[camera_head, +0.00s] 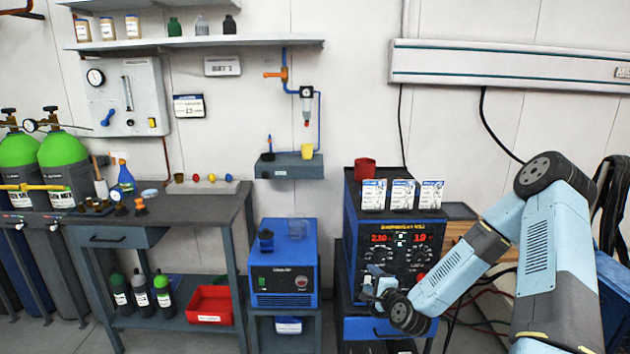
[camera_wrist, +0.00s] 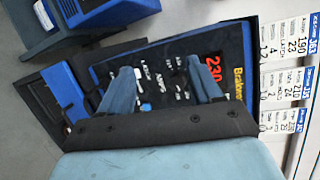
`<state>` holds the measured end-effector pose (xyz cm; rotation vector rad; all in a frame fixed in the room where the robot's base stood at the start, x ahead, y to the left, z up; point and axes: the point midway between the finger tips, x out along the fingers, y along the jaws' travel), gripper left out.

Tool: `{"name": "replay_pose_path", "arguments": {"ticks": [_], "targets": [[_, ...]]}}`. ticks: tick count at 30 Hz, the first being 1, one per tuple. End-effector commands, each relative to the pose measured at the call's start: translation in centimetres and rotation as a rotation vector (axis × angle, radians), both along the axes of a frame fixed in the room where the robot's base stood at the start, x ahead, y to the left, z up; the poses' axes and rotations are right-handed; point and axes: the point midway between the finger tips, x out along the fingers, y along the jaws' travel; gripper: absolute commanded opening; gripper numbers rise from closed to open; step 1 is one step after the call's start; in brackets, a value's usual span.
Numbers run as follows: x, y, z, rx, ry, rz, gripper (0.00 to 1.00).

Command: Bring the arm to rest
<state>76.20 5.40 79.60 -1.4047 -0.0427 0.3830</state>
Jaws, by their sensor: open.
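My arm (camera_head: 548,245) reaches in from the right in the head view, bent at a high elbow, its forearm sloping down to the left. My gripper (camera_head: 372,290) is in front of the lower left part of the blue welding machine (camera_head: 352,240), near its knobs. In the wrist view my gripper (camera_wrist: 160,75) has its two fingers apart, with nothing between them but the machine's dark front panel (camera_wrist: 150,62) behind. I cannot tell whether a fingertip touches the panel.
Three cards (camera_head: 403,194) and a red cup (camera_head: 365,168) are on the machine. A blue cooler unit (camera_head: 284,285) stands left of it, below a small wall shelf (camera_head: 289,166). A workbench (camera_head: 200,205) and green-topped gas cylinders (camera_head: 66,150) are farther left.

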Motion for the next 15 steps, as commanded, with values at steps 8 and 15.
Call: {"name": "replay_pose_path", "arguments": {"ticks": [8, 15], "targets": [[-0.2, 0.3, 2.5, -0.304, 0.061, 0.153, 0.64], [-0.9, -0.2, 5.1, -0.551, 0.113, 0.257, 0.64]]}}
